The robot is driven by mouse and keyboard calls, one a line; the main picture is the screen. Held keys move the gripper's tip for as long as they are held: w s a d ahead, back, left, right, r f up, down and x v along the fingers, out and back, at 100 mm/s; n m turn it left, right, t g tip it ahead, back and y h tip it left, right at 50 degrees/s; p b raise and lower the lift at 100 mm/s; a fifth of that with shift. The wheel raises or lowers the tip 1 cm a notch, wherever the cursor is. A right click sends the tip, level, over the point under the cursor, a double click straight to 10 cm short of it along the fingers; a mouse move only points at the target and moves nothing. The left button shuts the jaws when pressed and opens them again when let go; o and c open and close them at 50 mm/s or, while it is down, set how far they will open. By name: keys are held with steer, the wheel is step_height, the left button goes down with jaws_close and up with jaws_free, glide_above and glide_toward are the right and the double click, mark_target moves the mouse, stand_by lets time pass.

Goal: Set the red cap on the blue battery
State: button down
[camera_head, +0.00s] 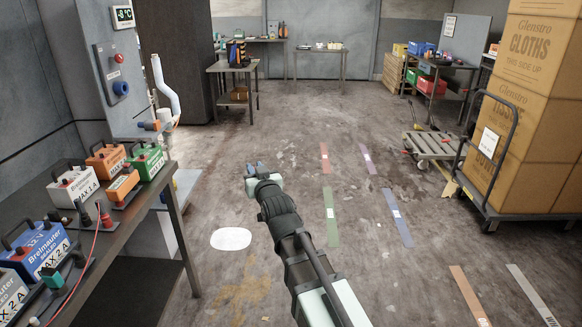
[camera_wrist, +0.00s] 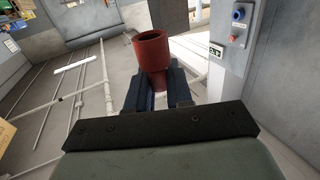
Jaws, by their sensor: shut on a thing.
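In the wrist view, a red, hollow, cylindrical cap (camera_wrist: 152,52) stands between the two dark blue fingers of my gripper (camera_wrist: 158,88), which is shut on it. In the head view my gripper (camera_head: 255,169) is over open floor, right of the bench and well away from the batteries; the cap cannot be made out there. The blue battery (camera_head: 38,250), with a white label and dark handle, sits on the bench at left. Its terminals are too small to judge.
A wall panel (camera_head: 118,80) stands behind. A loaded carton cart (camera_head: 520,215) is at right. Mid floor is clear.

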steer(key=s+a+n+g+y, duration=0.15)
steer(key=s+a, duration=0.25)
steer(key=a, duration=0.5)
steer(key=s+a+r+n+g+y, duration=0.1)
steer(key=s+a+y, duration=0.1)
steer(key=s+a, duration=0.5)
steer(key=s+a+n+g+y, duration=0.1)
steer(key=s+a+n+y, duration=0.1)
steer(key=a, duration=0.9)
steer(key=s+a+r+n+g+y, duration=0.1)
steer(key=s+a+n+g+y, duration=0.1)
steer(key=s+a, duration=1.2)
steer(key=s+a+n+g+y, duration=0.1)
steer(key=s+a+g, duration=0.2)
steer(key=s+a, duration=1.15)
step_height(320, 180, up, 3)
steer(key=m+t+h, duration=0.6)
steer(key=t+h, duration=0.1)
steer(key=t, duration=0.1)
glide_above(17, 249)
steer(key=shift+r+g+y, duration=0.1)
steer(key=shift+g+y, duration=0.15)
steer(key=shift+d, duration=0.1)
steer(key=shift+f, duration=2.85)
steer(key=shift+f, duration=1.6)
steer(key=c, duration=0.9)
jaws_free()
steer(key=shift+c, duration=0.2)
